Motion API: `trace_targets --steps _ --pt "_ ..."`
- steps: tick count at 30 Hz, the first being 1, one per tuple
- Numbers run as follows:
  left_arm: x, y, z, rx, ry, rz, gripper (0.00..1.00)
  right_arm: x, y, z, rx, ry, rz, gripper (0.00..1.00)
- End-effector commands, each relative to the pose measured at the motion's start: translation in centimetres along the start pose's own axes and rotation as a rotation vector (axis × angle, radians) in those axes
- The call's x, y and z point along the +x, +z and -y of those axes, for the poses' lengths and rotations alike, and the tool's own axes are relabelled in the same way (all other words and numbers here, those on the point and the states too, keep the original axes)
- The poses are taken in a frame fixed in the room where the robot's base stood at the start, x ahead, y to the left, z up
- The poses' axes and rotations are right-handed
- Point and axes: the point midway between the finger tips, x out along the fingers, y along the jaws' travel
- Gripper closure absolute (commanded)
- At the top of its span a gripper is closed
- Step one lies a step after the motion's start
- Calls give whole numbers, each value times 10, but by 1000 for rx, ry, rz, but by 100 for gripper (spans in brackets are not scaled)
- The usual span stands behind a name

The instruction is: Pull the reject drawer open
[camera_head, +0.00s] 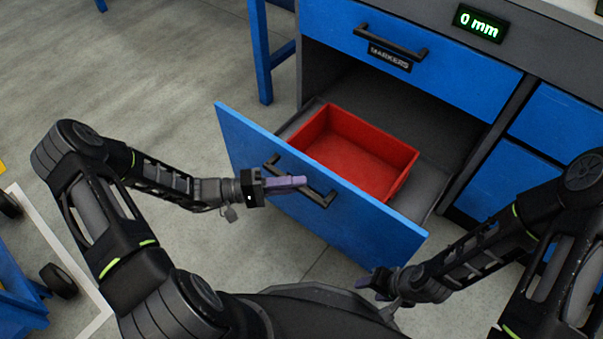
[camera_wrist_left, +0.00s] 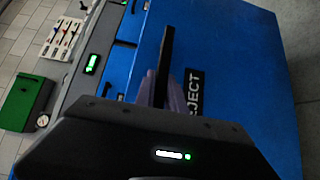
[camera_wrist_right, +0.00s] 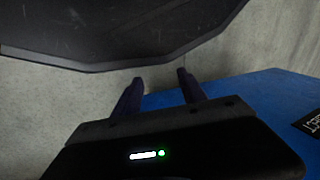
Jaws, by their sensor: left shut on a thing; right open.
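The reject drawer is the lower blue drawer (camera_head: 345,222), standing pulled out of the cabinet with a red bin (camera_head: 360,146) inside. Its dark bar handle (camera_head: 318,197) is on the front. My left gripper (camera_head: 290,182) is at the left part of this handle, shut on it. In the left wrist view the purple-grey fingers (camera_wrist_left: 168,92) close around the black handle (camera_wrist_left: 164,60), beside the REJECT label (camera_wrist_left: 193,92). My right gripper (camera_head: 378,283) is open and empty, low in front of the drawer's right end; its parted fingers (camera_wrist_right: 158,92) show in the right wrist view.
The closed MARKERS drawer (camera_head: 420,55) is above the open one, under a display reading 0 mm (camera_head: 481,23). More blue fronts (camera_head: 556,125) are at right. A blue cart (camera_head: 18,285) with black wheels stands at lower left. Floor left of the drawer is clear.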

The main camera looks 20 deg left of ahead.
Motion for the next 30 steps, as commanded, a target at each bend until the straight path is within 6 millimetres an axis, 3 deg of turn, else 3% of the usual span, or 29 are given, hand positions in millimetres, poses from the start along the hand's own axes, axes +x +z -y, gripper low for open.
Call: trace_targets --steps 10,11,18,30 --pt "-1 1 1 0 -1 0 100 0 0 0 -1 0 1 51" --pt "-1 1 1 0 -1 0 83 0 0 0 -1 0 1 51" --pt "-1 1 0 0 -1 0 64 0 0 0 0 0 1 51" --pt "-10 0 0 1 -2 -1 64 -2 1 1 -1 -1 1 51"
